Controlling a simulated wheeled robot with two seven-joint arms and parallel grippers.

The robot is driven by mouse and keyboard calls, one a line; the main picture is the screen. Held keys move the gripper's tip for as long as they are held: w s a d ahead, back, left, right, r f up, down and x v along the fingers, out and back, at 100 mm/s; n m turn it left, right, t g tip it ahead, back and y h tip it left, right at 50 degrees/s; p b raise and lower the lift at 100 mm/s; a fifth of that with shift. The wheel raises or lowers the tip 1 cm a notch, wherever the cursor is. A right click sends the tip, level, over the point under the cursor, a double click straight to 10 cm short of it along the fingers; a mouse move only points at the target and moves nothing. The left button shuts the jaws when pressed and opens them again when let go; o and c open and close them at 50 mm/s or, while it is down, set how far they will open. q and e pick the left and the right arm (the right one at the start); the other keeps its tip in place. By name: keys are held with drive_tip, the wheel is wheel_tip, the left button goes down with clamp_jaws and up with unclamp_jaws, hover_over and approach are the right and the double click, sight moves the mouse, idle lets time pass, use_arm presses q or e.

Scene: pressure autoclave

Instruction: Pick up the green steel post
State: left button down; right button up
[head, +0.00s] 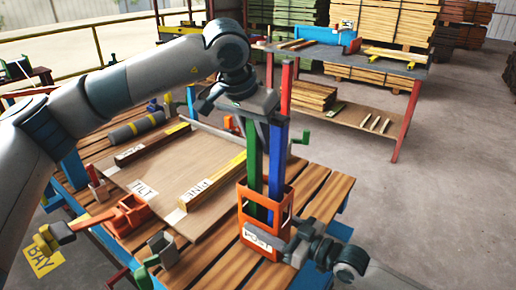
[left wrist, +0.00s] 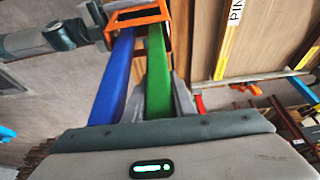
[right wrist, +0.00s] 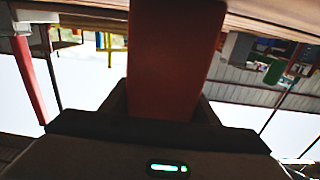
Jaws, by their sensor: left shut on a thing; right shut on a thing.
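The green steel post (head: 252,170) stands upright in an orange open-sided holder (head: 243,200) with a POST label. My left gripper (head: 256,112) is above the holder and shut on the post's upper part. In the left wrist view the green post (left wrist: 158,75) runs between the fingers, with the blue post (left wrist: 115,75) just outside them. The blue post (head: 277,155) stands beside the green one in the holder. My right gripper (head: 283,240) is low at the holder's right side, shut on a red-brown part (right wrist: 175,60), apparently the holder. The posts' lower ends are partly hidden by the holder.
A red post (head: 286,85) shows behind the left gripper; its foot is hidden. The slatted bench (head: 325,190) carries a board (head: 150,205) with yellow-topped bars and an orange clamp (head: 128,215). A grey-topped table (head: 380,68) stands behind. Floor at right is clear.

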use_arm(q)
wheel_tip(320, 180, up, 28)
drive_tip(key=shift+f, duration=0.25)
idle(0.5)
use_arm(e)
drive_tip(key=o, duration=1.3)
drive_tip(key=v, duration=1.2)
drive_tip(key=shift+f, duration=0.1)
